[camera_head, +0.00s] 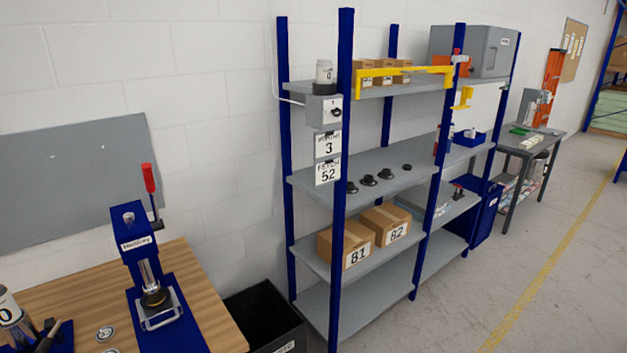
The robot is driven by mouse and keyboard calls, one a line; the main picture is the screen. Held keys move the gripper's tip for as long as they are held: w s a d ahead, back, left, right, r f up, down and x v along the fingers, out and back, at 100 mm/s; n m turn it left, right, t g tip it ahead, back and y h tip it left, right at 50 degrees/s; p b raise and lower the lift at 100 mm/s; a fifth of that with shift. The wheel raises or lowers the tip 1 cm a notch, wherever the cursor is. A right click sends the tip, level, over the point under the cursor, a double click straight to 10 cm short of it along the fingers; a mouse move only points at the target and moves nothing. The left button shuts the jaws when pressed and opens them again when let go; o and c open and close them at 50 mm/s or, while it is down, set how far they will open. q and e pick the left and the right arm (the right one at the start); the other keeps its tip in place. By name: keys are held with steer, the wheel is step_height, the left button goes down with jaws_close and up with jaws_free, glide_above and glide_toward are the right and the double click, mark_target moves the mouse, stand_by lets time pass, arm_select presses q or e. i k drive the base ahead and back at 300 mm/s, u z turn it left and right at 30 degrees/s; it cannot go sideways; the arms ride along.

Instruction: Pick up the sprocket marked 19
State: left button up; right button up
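Several small dark round parts, which look like sprockets, stand in a row on the middle shelf of the blue-posted rack: one at the left (352,187), two in the middle (368,180) (386,174), and a flatter one at the right (407,167). Any numbers on them are too small to read, so I cannot tell which is marked 19. Two small round metal parts (105,332) (111,350) lie on the wooden bench at the lower left; their marks are unreadable too. Neither of my grippers is in view.
A blue press (129,240) with a red lever stands on the wooden bench (205,300). A black bin (262,310) is between bench and rack. Boxes 81 (358,256) and 82 (397,232) sit on a lower shelf. The floor (480,270) at the right is clear.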

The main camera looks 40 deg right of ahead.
mark_target(386, 174)
steer(key=z, duration=2.9)
steer(key=i, duration=2.8)
steer(key=u, duration=2.45)
